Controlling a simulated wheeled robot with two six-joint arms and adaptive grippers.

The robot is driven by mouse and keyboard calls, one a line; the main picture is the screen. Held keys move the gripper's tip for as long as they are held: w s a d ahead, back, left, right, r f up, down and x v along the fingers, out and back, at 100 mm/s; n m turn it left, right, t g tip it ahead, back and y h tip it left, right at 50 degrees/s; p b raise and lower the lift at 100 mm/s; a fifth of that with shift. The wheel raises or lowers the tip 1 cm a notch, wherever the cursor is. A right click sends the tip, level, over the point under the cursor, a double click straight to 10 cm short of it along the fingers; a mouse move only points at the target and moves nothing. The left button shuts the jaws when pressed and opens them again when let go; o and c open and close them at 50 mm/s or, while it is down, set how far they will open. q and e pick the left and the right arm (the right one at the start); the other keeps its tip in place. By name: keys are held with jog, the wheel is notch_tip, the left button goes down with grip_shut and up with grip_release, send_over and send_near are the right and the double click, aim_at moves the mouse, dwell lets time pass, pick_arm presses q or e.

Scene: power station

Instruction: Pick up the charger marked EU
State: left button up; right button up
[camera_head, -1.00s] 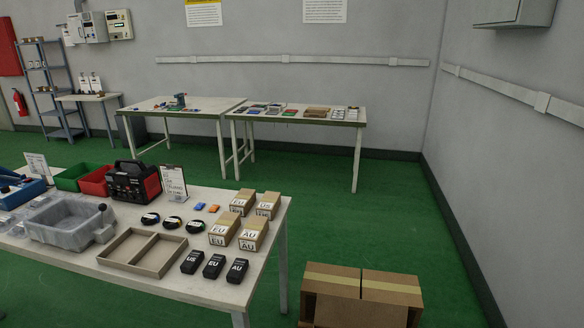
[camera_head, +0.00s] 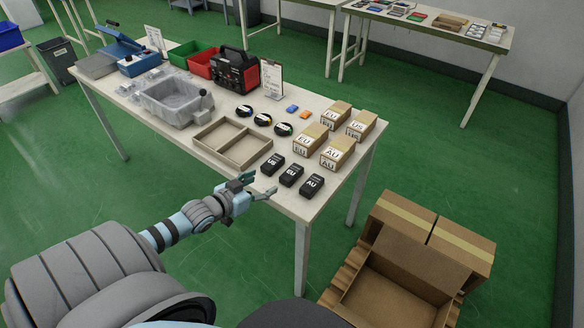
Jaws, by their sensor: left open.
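The charger marked EU (camera_head: 291,176) is a small black block with a white label. It lies on the near right part of the white table, the middle one of a row of three. The US charger (camera_head: 272,166) lies to its left and the AU charger (camera_head: 312,186) to its right. My left gripper (camera_head: 262,188) is open and empty at the table's near edge, left of and nearer than the EU charger, and apart from it. My right gripper is not in view.
Several cardboard boxes (camera_head: 310,141) marked EU, US and AU stand behind the chargers. A divided brown tray (camera_head: 262,152) is to their left, with a grey bin (camera_head: 207,112) beyond. A large open carton (camera_head: 388,290) sits on the floor right of the table.

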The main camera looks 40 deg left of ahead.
pick_arm(q)
jog(key=b, duration=0.7)
send_near(291, 173)
jog(key=shift+w+a+f, duration=0.35)
jog(key=shift+w+f, duration=0.25)
jog(key=shift+w, duration=0.2)
jog(key=b+x, duration=0.1)
jog(key=x, duration=0.1)
jog(key=b+x, duration=0.1)
jog(key=x, duration=0.1)
jog(key=b+x, duration=0.1)
jog(key=x, duration=0.2)
jog(key=shift+w+d+r, duration=0.15)
jog(key=shift+w+d, duration=0.05)
jog(key=shift+d, duration=0.2)
jog(key=shift+r, duration=0.1)
jog(key=c, duration=1.4)
